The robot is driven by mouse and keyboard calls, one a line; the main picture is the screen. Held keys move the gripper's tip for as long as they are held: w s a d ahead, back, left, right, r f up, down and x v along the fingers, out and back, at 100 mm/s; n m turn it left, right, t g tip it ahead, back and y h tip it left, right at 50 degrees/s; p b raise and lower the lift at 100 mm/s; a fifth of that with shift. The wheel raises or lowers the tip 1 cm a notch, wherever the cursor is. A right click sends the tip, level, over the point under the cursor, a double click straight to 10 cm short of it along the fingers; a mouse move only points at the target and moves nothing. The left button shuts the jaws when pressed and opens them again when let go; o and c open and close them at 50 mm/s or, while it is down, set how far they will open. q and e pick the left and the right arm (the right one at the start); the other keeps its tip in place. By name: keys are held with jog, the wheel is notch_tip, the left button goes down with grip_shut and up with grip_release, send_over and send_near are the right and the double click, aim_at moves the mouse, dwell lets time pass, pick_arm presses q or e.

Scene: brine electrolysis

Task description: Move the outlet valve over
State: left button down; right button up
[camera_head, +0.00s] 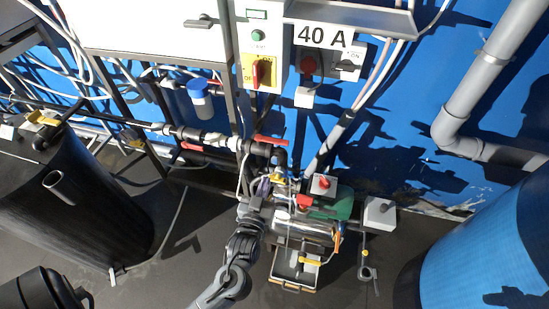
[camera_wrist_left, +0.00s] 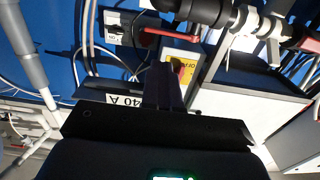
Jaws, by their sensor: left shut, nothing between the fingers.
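Two red valve levers show on the dark pipe run. One lever (camera_head: 270,140) points right from the pipe near the pump; it also shows in the left wrist view (camera_wrist_left: 172,36). The other red lever (camera_head: 191,147) lies further left, and in the left wrist view it is at the right edge (camera_wrist_left: 310,45). Neither is labelled, so I cannot tell which is the outlet valve. My left gripper (camera_head: 262,188) is below the first lever, beside the pump fittings. In the left wrist view its fingers (camera_wrist_left: 165,68) are together and empty, apart from the levers. My right gripper is out of view.
A shiny pump (camera_head: 302,228) with small valves stands right of my left wrist. A yellow switch box (camera_head: 262,72) and a 40 A sign (camera_head: 323,36) are above. A black tank (camera_head: 75,215) is left and a blue tank (camera_head: 490,245) right. Cables hang close by.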

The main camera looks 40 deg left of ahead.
aim_at(278, 144)
pick_arm(q)
jog(key=b+x, duration=0.2)
jog(key=x, duration=1.1)
jog(key=shift+w+a, duration=0.15)
jog(key=shift+w, duration=0.05)
jog(key=shift+w+a, duration=0.1)
jog(key=shift+w, duration=0.05)
